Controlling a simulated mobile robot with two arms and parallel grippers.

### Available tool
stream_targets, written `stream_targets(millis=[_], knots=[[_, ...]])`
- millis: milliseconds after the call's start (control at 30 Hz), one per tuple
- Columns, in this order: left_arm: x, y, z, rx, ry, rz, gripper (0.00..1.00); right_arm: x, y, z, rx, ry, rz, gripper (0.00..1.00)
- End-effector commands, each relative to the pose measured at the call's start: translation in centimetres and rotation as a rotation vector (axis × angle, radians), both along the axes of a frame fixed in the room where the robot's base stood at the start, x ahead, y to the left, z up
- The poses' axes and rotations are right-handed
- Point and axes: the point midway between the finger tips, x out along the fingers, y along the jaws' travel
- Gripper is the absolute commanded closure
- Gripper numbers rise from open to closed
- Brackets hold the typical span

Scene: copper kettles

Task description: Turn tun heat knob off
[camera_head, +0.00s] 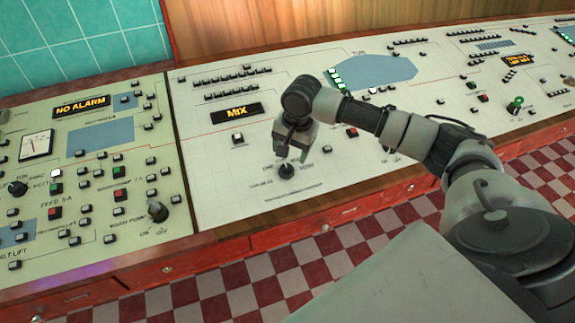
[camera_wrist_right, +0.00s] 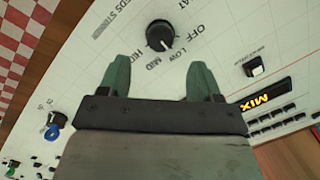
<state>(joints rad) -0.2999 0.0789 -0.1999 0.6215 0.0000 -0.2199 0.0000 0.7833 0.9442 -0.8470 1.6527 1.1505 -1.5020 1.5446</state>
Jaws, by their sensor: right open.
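The heat knob (camera_head: 286,170) is a round black dial on the cream panel, below the MIX display. In the right wrist view the knob (camera_wrist_right: 160,35) has OFF, LOW, MID and a partly covered label printed around it. A light pointer mark shows on the knob, but I cannot tell surely which label it points at. My right gripper (camera_head: 293,154) is just above the knob, fingers down. In the right wrist view its two green fingers (camera_wrist_right: 160,75) are spread apart and empty, with the knob beyond the gap between them. My left gripper is not in view.
The MIX display (camera_head: 236,113) and several small buttons surround the knob. A left panel section holds a NO ALARM display (camera_head: 81,106) and another knob (camera_head: 157,211). A wooden front edge (camera_head: 300,224) borders the panel, with red drawers below.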

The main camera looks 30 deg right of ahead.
Motion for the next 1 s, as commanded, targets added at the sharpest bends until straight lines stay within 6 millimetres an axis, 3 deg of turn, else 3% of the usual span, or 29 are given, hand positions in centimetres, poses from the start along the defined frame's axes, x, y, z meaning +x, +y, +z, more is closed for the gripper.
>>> stream_targets(millis=[100,333,767,1000], knots=[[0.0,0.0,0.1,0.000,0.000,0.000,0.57,0.2,0.2,-2.4,0.000,0.003,0.002,0.36],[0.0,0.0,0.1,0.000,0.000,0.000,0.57,0.7,0.5,-5.7,0.000,0.000,0.002,0.36],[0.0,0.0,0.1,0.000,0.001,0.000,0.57,0.8,0.6,-6.8,-0.001,-0.002,0.004,0.36],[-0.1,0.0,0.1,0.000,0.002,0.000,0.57,0.8,0.6,-6.7,-0.001,-0.002,0.004,0.73]])
